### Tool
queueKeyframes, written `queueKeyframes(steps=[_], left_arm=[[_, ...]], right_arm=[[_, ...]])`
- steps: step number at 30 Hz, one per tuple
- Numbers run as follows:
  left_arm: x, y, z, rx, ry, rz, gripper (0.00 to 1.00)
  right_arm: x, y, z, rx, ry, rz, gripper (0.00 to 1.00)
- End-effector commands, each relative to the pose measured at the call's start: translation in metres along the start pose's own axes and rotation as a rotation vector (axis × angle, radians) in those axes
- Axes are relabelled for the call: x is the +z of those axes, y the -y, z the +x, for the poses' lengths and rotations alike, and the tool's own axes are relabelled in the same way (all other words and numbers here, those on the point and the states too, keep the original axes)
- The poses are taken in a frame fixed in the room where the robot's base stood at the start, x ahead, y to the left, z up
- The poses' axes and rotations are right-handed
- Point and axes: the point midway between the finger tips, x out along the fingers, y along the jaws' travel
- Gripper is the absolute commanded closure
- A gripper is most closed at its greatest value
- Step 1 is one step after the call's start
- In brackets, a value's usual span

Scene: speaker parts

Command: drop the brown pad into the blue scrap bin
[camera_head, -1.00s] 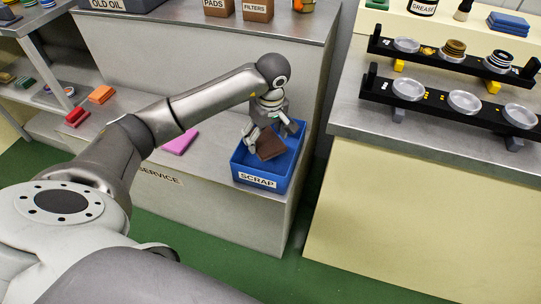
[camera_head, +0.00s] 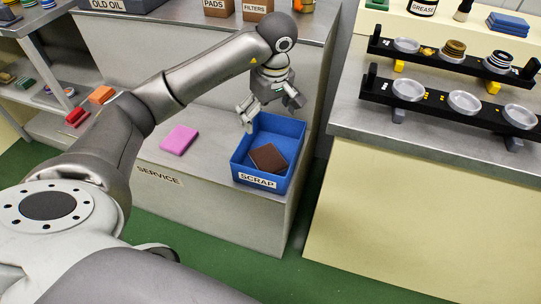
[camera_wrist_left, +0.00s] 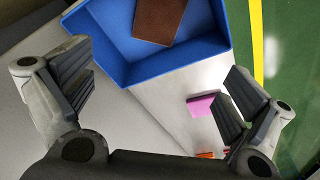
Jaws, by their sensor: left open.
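The brown pad (camera_head: 268,158) lies inside the blue scrap bin (camera_head: 240,164), tilted a little near its front wall, behind the SCRAP label. My left gripper (camera_head: 268,112) is open and empty above the back left of the bin, apart from the pad. In the left wrist view the open fingers (camera_wrist_left: 155,100) hold nothing. The brown pad (camera_wrist_left: 160,18) shows there in the blue bin (camera_wrist_left: 150,66) at the top, cut off by the picture edge. My right gripper is not in view.
A pink pad (camera_head: 179,139) lies on the grey service bench (camera_head: 215,185) left of the bin. Boxes labelled PADS (camera_head: 218,8) and FILTERS (camera_head: 257,10) stand on the upper level. Black racks with round parts (camera_head: 450,103) stand on the right counter.

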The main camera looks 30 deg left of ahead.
Motion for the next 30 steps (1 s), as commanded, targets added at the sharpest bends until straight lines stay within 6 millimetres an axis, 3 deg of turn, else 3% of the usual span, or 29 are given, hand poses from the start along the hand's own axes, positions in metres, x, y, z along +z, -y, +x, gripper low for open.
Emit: queueKeyframes(steps=[3, 9, 30], left_arm=[[-0.001, 0.0, -0.017, 0.001, -0.004, 0.0, 0.0], [0.0, 0.0, -0.03, -0.001, -0.001, 0.0, 0.0], [0.0, 0.0, -0.032, -0.002, 0.0, 0.0, 0.0]], right_arm=[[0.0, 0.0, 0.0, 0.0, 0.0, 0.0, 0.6], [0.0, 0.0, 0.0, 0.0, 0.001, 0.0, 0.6], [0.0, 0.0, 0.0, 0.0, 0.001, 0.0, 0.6]])
